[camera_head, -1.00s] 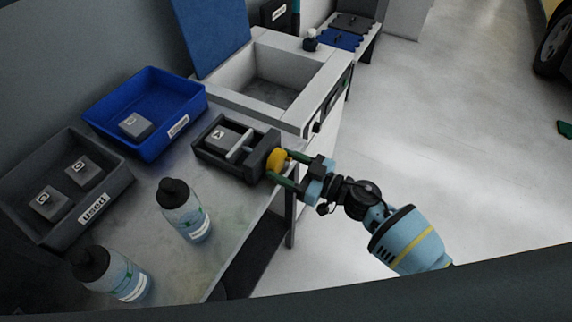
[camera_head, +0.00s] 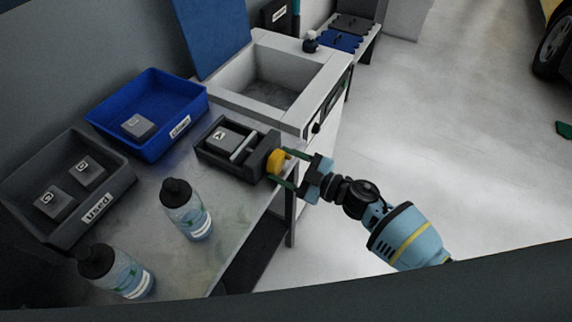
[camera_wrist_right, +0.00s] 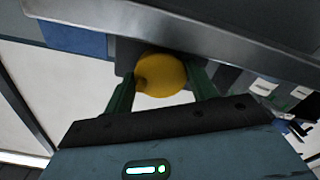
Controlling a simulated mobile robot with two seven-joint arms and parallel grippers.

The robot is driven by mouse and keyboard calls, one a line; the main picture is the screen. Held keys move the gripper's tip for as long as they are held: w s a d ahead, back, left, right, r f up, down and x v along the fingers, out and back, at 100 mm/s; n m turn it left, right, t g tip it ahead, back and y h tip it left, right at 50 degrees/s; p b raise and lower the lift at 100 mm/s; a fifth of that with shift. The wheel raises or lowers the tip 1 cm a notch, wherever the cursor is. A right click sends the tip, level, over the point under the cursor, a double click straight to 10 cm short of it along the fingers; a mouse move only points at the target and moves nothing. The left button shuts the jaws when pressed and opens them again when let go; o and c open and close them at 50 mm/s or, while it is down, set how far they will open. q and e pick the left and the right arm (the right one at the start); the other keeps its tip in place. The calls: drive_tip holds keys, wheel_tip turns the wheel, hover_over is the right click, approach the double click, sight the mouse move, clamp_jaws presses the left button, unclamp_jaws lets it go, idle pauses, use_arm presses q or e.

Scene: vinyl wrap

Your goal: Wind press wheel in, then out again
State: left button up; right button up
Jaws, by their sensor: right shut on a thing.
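The press (camera_head: 207,152) is a dark open frame on the bench, with a grey block marked A (camera_head: 220,139) inside. A light cross plate (camera_head: 243,148) stands beside the block, towards the wheel end. The yellow press wheel (camera_head: 276,162) sticks out of the press's right end. My right gripper (camera_head: 279,166) is shut on the wheel, one green finger on each side. The right wrist view shows the wheel (camera_wrist_right: 161,76) as a round yellow face between the two fingers (camera_wrist_right: 162,84). My left gripper is not in view.
A blue bin (camera_head: 114,106) and a grey "used" bin (camera_head: 120,187) hold lettered blocks. Two bottles (camera_head: 187,212) (camera_head: 117,275) stand on the bench (camera_head: 225,212) near the press. A white basin (camera_head: 322,88) is behind the press.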

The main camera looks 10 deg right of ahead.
idle(0.3)
drive_tip(key=o, duration=1)
drive_tip(key=v, duration=0.8)
drive_tip(key=shift+w+a, duration=0.1)
